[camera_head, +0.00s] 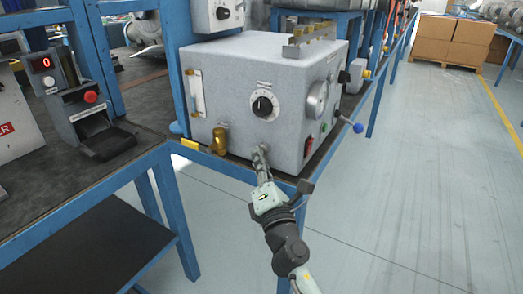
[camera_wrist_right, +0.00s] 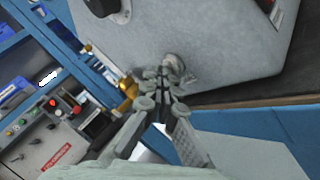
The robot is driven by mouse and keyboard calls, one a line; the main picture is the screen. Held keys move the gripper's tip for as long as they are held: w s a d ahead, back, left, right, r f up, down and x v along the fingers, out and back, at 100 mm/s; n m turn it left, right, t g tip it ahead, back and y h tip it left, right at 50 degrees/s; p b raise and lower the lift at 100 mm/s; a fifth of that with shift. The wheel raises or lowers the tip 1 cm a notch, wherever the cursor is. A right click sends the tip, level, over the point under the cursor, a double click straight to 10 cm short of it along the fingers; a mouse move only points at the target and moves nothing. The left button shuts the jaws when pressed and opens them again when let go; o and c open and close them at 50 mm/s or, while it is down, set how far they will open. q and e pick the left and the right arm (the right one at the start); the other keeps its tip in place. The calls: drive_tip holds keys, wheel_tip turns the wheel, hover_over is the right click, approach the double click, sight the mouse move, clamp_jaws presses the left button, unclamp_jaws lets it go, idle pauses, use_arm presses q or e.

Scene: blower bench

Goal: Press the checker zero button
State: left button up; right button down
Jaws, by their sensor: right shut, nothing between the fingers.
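A small dark unit with a lit red "0" display (camera_head: 42,65) stands at the far left of the head view. A pale round button (camera_head: 48,81) sits below the display. Beside it, a dark stand bears a red button (camera_head: 90,97). I cannot tell for sure which one is the checker's zero button. My right gripper (camera_head: 262,155) is shut and empty, at the lower front of a grey box (camera_head: 225,85), well to the right of these. In the wrist view its fingertips (camera_wrist_right: 162,82) are close to a round grey fitting (camera_wrist_right: 173,65); contact is unclear. My left gripper is not in view.
A brass fitting (camera_head: 219,141) sticks out of the box front, left of my right gripper. A lever with a blue knob (camera_head: 357,128) juts out on the right. Blue bench frames (camera_head: 180,225) stand below. The floor (camera_head: 430,180) at right is clear.

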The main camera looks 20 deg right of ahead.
drive_tip(key=shift+s+a, duration=0.5)
drive_tip(key=shift+a, duration=0.1)
